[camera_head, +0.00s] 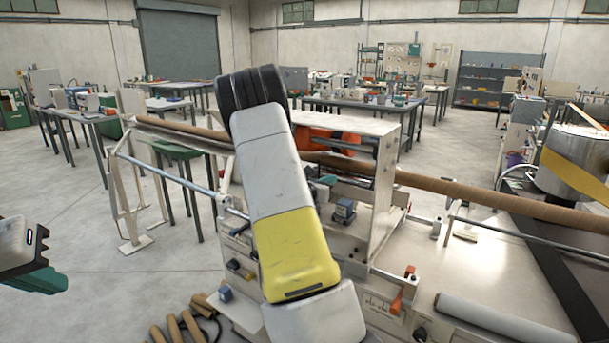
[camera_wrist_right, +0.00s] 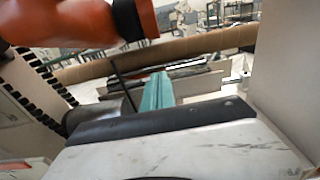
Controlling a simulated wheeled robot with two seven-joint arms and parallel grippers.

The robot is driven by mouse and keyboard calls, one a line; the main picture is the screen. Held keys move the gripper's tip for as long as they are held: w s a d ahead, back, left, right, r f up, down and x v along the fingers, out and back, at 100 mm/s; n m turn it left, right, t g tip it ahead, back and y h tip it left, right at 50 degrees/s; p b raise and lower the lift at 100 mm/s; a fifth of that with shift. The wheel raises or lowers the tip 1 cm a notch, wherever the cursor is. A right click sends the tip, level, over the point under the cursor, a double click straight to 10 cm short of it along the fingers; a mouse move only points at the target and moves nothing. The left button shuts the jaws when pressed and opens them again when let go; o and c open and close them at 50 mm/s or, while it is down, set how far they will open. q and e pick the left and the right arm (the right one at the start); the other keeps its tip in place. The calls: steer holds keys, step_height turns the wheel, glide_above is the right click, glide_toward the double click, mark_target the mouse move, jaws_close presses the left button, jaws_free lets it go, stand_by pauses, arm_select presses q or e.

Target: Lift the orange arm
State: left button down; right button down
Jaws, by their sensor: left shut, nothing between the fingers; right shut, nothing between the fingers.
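The orange arm (camera_head: 342,142) of the winder shows in the head view behind my right arm, inside the pale machine frame; part of it is hidden. In the right wrist view the orange arm (camera_wrist_right: 62,22) crosses the upper left, with a dark band near its end. My right gripper (camera_wrist_right: 157,88) is shut and empty, its teal fingers below and apart from the orange arm in the picture. In the head view my right arm mostly hides this gripper. My left gripper (camera_head: 45,282) is at the left edge, shut and empty, away from the machine.
A long brown cardboard tube (camera_head: 480,191) runs across the winder, and also crosses the right wrist view (camera_wrist_right: 205,45). Pale frame panels (camera_head: 384,190) stand close around the right gripper. A small orange lever (camera_head: 403,290) is on the front. Brown tubes (camera_head: 176,328) lie at the lower left.

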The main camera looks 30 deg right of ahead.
steer(key=x, duration=0.7)
steer(key=shift+d, duration=0.25)
steer(key=r, duration=0.1)
steer(key=w+d+r, duration=0.1)
steer(key=r, duration=0.1)
steer(key=shift+d, duration=0.15)
steer(key=shift+d+r, duration=0.2)
steer(key=shift+r, duration=0.2)
steer(key=shift+w, duration=0.1)
